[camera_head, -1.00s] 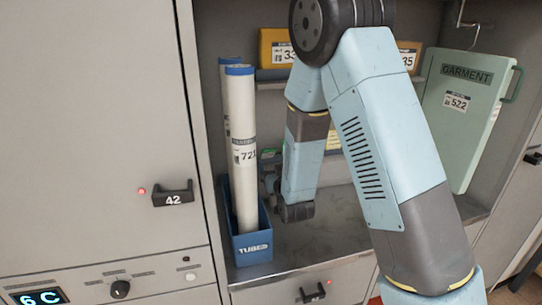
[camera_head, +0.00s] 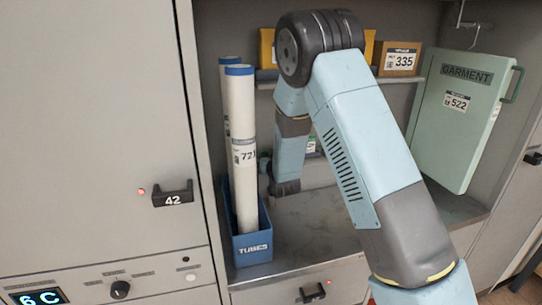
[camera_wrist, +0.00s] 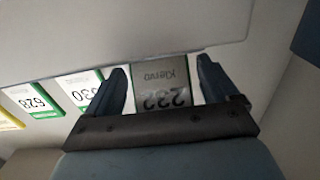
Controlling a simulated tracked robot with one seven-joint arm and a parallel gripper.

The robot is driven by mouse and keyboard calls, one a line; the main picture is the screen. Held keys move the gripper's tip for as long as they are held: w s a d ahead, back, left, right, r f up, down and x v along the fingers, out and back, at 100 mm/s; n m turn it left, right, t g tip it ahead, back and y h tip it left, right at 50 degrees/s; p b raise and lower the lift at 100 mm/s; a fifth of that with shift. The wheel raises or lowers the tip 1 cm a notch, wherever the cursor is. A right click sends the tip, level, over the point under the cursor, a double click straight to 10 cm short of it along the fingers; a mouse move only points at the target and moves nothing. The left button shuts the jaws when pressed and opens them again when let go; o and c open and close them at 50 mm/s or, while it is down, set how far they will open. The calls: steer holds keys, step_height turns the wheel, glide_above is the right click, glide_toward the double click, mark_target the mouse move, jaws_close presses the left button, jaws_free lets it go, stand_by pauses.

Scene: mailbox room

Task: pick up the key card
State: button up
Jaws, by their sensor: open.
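In the wrist view my gripper (camera_wrist: 160,64) is open, with one dark finger on each side of a card or label (camera_wrist: 165,84) marked "232" and "Klarvo", seen upside down. I cannot tell whether this is the key card, or whether the fingers touch it. No other thing in view is clearly a key card. In the head view my gripper (camera_head: 266,170) is mostly hidden behind my wrist and the white tubes, low in the shelf bay.
White tubes (camera_head: 243,150) stand in a blue box (camera_head: 250,240) close left of my wrist. A green garment case (camera_head: 462,118) hangs right. The counter (camera_head: 310,235) is bare in front.

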steer(key=shift+w+a, duration=0.2)
steer(key=shift+w, duration=0.4)
steer(key=shift+c, duration=0.3)
steer(key=c, duration=1.1)
steer(key=shift+o, duration=0.2)
steer(key=shift+r, duration=0.15)
